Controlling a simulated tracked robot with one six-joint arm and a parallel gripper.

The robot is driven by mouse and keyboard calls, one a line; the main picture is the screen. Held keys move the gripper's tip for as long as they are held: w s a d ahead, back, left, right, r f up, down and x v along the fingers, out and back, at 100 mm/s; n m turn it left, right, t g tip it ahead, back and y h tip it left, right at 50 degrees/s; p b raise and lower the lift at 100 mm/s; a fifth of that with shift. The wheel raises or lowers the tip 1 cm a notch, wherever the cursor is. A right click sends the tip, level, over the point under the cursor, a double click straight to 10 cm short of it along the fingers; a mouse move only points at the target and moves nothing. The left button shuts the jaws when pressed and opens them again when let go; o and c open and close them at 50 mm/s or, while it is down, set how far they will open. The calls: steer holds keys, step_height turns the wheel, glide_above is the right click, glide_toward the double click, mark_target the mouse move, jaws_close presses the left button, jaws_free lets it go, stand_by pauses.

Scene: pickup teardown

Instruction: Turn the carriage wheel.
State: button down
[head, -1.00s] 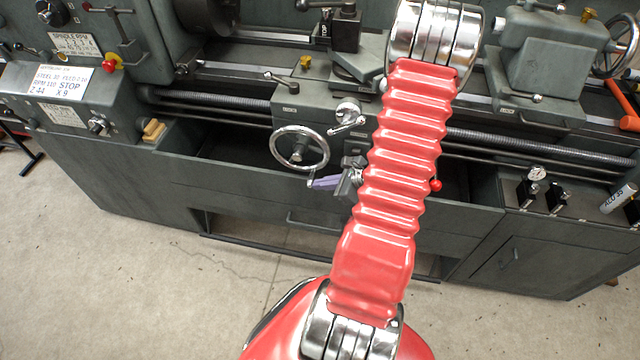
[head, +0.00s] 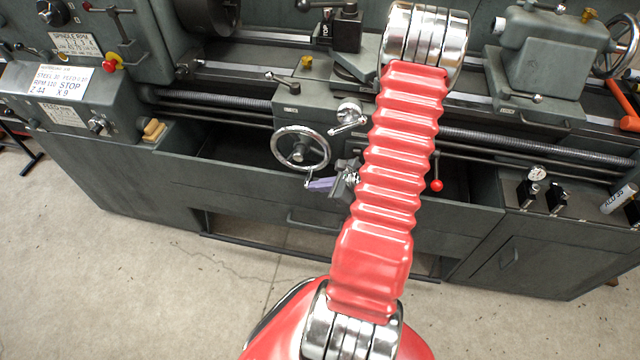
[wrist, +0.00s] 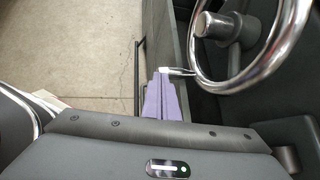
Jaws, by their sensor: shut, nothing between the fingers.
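The carriage wheel (head: 300,152) is a chrome handwheel on the front of the lathe carriage, left of my arm in the head view. Its rim, spokes and hub also show at the upper right of the wrist view (wrist: 217,30). A small pale crank handle (wrist: 178,71) sticks out from the lower rim. My gripper (head: 310,184) has purple fingers and is just below the wheel. In the wrist view the shut, empty fingers (wrist: 163,76) have their tips right at the handle; I cannot tell whether they touch it.
A smaller cross-slide crank (head: 348,112) is right of the wheel, close to my arm. A red-knobbed lever (head: 436,185) stands right of my arm. The dark chip tray (head: 235,165) lies below the carriage. The floor in front is clear.

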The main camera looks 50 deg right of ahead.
steer(key=shift+a+x, duration=0.2)
steer(key=shift+x, duration=0.7)
steer(key=shift+a+x, duration=0.15)
steer(key=shift+x, duration=0.75)
steer(key=shift+s, duration=0.15)
steer(key=v, duration=1.3)
steer(key=shift+s, duration=0.35)
steer(key=shift+r, duration=0.15)
